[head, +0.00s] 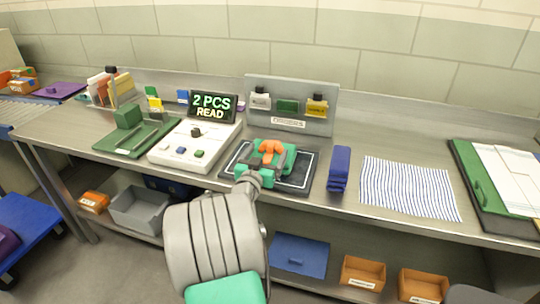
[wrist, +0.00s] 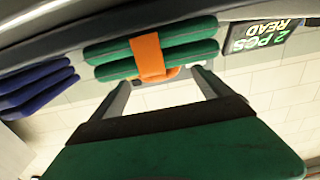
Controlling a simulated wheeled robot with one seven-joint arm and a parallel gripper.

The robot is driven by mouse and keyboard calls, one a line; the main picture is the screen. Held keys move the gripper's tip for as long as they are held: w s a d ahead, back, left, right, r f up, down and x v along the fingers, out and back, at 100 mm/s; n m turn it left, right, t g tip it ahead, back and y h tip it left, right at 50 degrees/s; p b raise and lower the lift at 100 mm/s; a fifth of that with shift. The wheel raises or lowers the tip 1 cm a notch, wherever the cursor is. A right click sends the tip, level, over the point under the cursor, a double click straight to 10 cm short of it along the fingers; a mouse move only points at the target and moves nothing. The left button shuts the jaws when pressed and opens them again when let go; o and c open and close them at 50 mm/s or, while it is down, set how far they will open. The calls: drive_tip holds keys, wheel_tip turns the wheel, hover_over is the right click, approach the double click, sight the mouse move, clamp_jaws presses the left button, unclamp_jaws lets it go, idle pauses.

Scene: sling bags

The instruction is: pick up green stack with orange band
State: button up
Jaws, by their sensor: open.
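The green stack with an orange band (wrist: 205,48) shows at the top of the wrist view as two dark green layers, one above the other in the picture, with the orange band across their middle. My gripper (wrist: 161,78) is open and empty, its two fingers pointing at the stack on either side of the band. The fingertips are close to the stack's near edge; I cannot tell whether they touch it. In the head view my gripper (head: 262,177) is over the black mat (head: 304,184), and my wrist and gripper hide much of the stack there.
A folded blue stack (head: 339,169) lies right of the mat, beside a striped cloth (head: 410,188). A white console (head: 193,145) stands left. A grey upright panel (head: 291,103) with small items stands behind. A green tray (head: 137,138) lies farther left.

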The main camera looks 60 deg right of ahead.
sight(270, 146)
drive_tip(key=d, duration=0.3)
drive_tip(key=d+p, duration=0.1)
drive_tip(key=shift+w+d+r, duration=0.1)
drive_tip(key=shift+w+d, duration=0.2)
drive_tip(key=shift+d, duration=0.1)
drive_tip(key=shift+r, duration=0.1)
clamp_jaws()
idle(0.5)
